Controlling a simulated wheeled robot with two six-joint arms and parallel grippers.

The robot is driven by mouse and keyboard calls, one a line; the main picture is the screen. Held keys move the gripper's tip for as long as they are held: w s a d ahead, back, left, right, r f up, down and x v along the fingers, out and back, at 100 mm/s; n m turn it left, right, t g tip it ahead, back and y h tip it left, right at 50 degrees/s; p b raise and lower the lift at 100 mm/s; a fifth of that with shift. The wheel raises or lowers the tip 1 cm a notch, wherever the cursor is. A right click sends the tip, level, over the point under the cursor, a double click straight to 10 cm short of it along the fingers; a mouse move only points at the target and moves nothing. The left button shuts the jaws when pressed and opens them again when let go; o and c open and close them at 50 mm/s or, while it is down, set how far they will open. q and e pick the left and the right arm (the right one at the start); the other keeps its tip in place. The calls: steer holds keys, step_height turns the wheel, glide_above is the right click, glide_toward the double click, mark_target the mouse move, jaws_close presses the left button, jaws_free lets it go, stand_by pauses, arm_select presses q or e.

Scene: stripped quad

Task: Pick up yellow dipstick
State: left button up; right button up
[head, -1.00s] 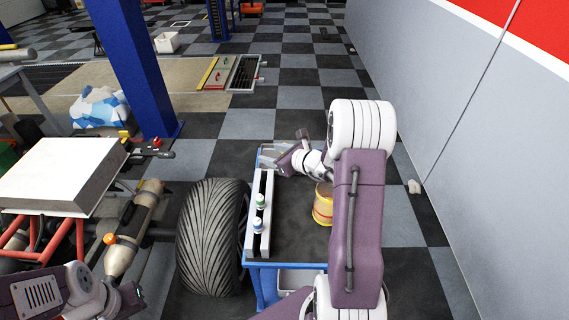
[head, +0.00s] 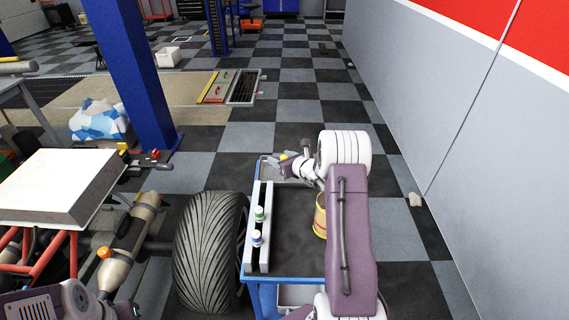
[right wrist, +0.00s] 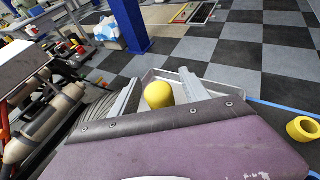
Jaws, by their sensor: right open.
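A yellow rounded thing (right wrist: 158,95) shows between the fingers of my right gripper (right wrist: 161,88) in the right wrist view. Its lower part is hidden behind the gripper body, and I cannot tell whether the fingers touch it. A small yellow spot (head: 283,157) shows beside the right gripper (head: 277,165) in the head view, over the far end of the cart. The right gripper is open, with its fingers apart. A small yellow piece (head: 123,147) also shows on the quad near the blue column. Part of my left arm is at the bottom left of the head view; its fingertips are not clear.
The grey wall (head: 440,120) is at right.

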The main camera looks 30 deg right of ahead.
steer(key=shift+w+f, duration=0.1)
steer(key=shift+w, duration=0.15)
steer(key=shift+s, duration=0.1)
jaws_close()
steer(key=shift+r, duration=0.2)
